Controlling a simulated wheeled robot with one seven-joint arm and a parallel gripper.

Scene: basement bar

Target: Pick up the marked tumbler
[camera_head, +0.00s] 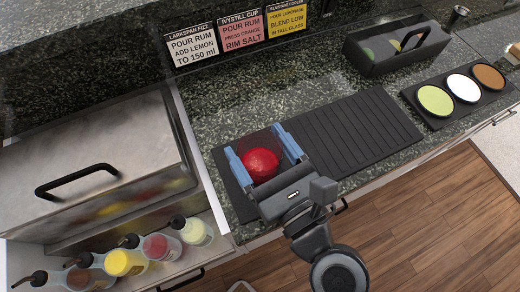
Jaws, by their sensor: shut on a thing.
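The tumbler (261,162) shows as a rounded bright red form with a darker, see-through reddish part beyond it. It is over the left end of the black ribbed mat. My gripper (256,140) has its two blue fingers on either side of the tumbler and is shut on it. The gripper's palm hides the tumbler's near side. I cannot tell whether its base touches the mat.
The black ribbed mat (362,130) is clear to the right. A dark caddy (375,60) stands behind it. A tray of coloured discs (409,94) is at right. Several bottles (125,262) stand in a rail at lower left, below a steel bin with a black handle (78,181).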

